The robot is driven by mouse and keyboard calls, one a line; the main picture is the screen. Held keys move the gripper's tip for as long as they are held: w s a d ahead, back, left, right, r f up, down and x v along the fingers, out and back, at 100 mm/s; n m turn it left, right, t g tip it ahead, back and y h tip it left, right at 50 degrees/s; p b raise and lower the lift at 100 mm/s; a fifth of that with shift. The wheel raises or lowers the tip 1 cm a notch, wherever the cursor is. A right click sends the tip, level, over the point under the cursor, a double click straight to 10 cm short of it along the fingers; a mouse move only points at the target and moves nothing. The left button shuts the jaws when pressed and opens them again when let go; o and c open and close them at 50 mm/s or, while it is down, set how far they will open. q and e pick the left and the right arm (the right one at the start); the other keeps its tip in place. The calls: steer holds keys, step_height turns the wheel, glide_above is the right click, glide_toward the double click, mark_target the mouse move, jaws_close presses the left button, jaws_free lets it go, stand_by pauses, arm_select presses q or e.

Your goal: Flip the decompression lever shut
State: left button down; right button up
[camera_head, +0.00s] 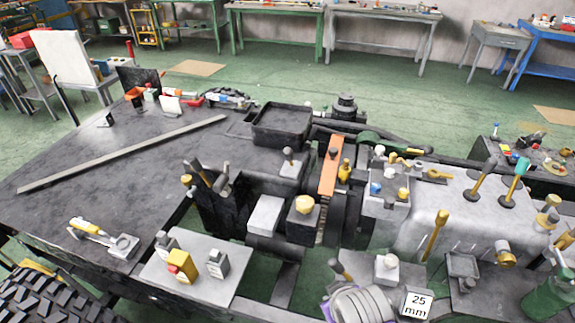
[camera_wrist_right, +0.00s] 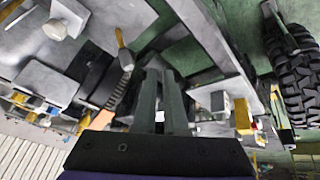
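Several levers stand on the chassis, and none carries a label I can read, so I cannot tell which is the decompression lever. A yellow-handled lever (camera_head: 436,235) slants up in front of the grey engine block (camera_head: 415,212). A dark-handled lever (camera_head: 482,179) and a teal-handled lever (camera_head: 516,181) stand tilted on top of the block. My right gripper (camera_wrist_right: 160,76) shows in the right wrist view; its two dark fingers lie close together with nothing seen held between them. I cannot make it out in the head view. My left gripper is not in view.
A dark flat deck (camera_head: 95,190) fills the left, with a long bar (camera_head: 125,153) across it. A black tray (camera_head: 283,127) sits mid-chassis. A plate marked 25 mm (camera_head: 417,305) is at the front. A tyre (camera_head: 50,297) is at lower left.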

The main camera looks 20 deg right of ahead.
mark_target(289, 160)
steer(key=w+n+h+b, duration=0.1)
steer(key=w+n, duration=0.1)
steer(key=n, duration=0.1)
steer(key=w+d+r+n+t+h, duration=0.1)
steer(key=w+n, duration=0.2)
steer(key=w+d+n+h+b, duration=0.1)
steer(key=w+n, duration=0.2)
steer(key=shift+d+r+n+b, duration=0.15)
steer(key=shift+r+n+b, duration=0.15)
steer(key=shift+b, duration=0.05)
jaws_close()
steer(key=w+a+r+n+t+h+b, duration=0.1)
steer(key=w+a+r+n+t+b, duration=0.1)
steer(key=w+n, duration=0.6)
steer(key=w+a+r+n+t+h+b, duration=0.1)
steer(key=w+a+r+n+t+b, duration=0.1)
steer(key=w+a+r+n+t, duration=0.3)
steer(key=w+n, duration=0.4)
steer(key=n, duration=0.4)
steer(key=shift+a, duration=0.2)
steer(key=shift+w, duration=0.15)
